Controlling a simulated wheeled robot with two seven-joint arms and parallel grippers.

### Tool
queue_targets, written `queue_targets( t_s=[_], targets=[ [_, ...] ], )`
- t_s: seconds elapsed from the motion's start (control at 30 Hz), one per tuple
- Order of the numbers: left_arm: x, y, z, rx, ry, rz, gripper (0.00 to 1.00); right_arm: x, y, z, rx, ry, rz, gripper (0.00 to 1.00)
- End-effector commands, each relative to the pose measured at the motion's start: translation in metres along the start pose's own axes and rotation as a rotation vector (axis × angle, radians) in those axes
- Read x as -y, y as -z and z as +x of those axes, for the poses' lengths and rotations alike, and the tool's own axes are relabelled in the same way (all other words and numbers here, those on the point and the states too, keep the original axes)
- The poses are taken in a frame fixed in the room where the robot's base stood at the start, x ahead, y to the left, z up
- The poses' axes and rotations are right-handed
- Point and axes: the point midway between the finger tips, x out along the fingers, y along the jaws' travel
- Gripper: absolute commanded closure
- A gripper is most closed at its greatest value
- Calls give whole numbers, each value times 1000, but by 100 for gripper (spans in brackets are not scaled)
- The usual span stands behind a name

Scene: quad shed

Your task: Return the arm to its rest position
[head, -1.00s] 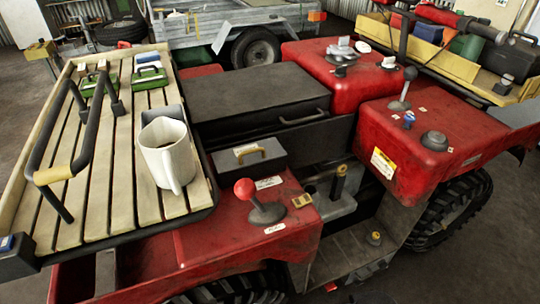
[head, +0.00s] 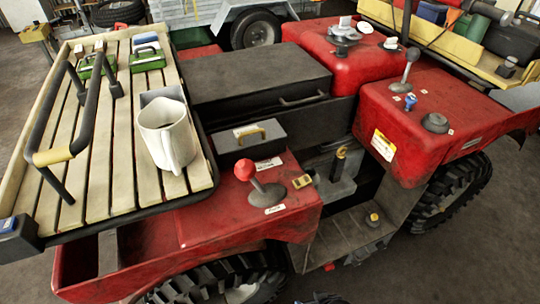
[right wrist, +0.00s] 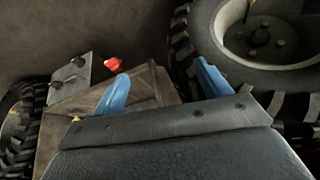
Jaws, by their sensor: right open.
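My right gripper (right wrist: 160,88) shows in the right wrist view with its two blue fingers wide apart and nothing between them. It points down beside the quad's wheel (right wrist: 270,30) and the footwell (right wrist: 125,95). In the head view, neither gripper can be made out; a small dark shape shows at the bottom edge. The red quad (head: 240,215) fills the middle of the head view. My left gripper is in neither view.
A slatted wooden rack (head: 108,180) on the left carries a white mug (head: 166,137) and green boxes (head: 147,58). A red-knobbed lever (head: 245,170) stands on the fender. A trailer (head: 200,12) is behind. Bare floor (head: 480,250) lies at the lower right.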

Motion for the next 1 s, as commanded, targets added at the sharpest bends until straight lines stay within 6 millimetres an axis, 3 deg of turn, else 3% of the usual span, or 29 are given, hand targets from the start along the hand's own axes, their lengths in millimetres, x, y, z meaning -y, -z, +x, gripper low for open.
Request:
queue_targets(
  t_s=[0.03, 0.2, 0.5, 0.8, 1.0],
  targets=[
    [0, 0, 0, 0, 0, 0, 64, 8, -10, 17, -15, 15, 3, 24],
    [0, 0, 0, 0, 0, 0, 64, 31, -30, 55, -75, 54, 14, 24],
    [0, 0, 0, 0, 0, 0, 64, 56, -58, 92, -141, 93, 31, 24],
    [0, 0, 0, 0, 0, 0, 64, 72, -77, 111, -181, 114, 43, 24],
    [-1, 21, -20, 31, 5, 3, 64, 69, -59, 86, -151, 109, 39, 24]
  ],
)
